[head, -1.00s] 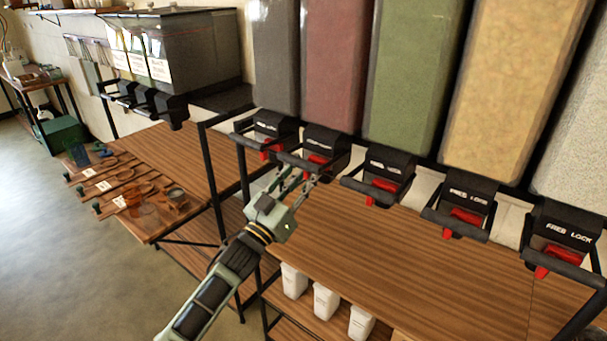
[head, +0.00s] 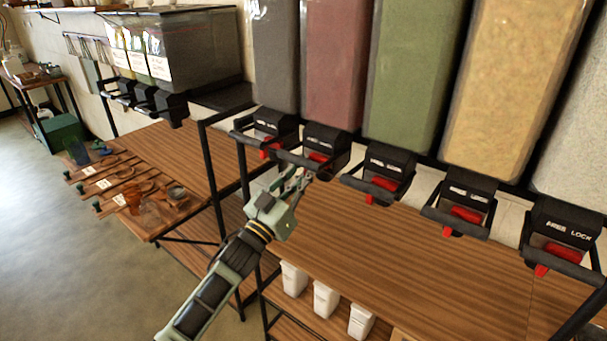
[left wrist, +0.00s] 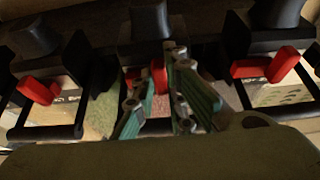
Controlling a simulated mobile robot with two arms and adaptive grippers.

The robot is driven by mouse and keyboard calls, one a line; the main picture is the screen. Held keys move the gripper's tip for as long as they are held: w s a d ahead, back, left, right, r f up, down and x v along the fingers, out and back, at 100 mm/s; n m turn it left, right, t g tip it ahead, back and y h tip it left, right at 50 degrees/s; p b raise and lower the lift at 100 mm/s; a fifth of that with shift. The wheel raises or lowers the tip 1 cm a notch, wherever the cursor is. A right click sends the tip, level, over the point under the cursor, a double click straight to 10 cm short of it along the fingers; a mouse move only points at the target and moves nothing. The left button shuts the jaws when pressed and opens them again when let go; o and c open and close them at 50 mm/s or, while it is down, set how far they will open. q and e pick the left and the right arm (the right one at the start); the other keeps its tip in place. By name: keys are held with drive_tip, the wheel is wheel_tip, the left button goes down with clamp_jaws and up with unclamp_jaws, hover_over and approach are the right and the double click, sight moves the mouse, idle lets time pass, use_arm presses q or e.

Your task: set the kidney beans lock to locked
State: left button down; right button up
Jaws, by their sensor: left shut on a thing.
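The kidney beans dispenser is the dark red bin (head: 338,60), second from the left of the tall bins. Its black head carries a red lock lever (head: 319,158) under white lettering. My left gripper (head: 304,176) reaches up to this lever from below. In the left wrist view the lever (left wrist: 159,80) shows between the two fingers of the left gripper (left wrist: 160,62), which is shut on it. The fingers hide part of the lever, so its exact setting is hard to tell. My right gripper is not in view.
Similar heads with red levers stand on both sides, such as under the green bin (head: 382,190) and the grey bin (head: 270,148). Black bar handles stick out in front of them. The wooden counter (head: 400,250) below is clear. White containers (head: 326,299) stand on a lower shelf.

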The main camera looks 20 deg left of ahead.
use_arm(q)
drive_tip(key=shift+s+d, duration=0.25)
drive_tip(key=shift+d, duration=0.35)
drive_tip(key=shift+s+d, duration=0.2)
drive_tip(key=shift+d, duration=0.4)
drive_tip(key=c, duration=2.2)
unclamp_jaws()
drive_tip(key=shift+f, duration=0.1)
drive_tip(key=o, duration=0.4)
drive_tip(key=shift+d, duration=0.1)
drive_tip(key=v, duration=1.2)
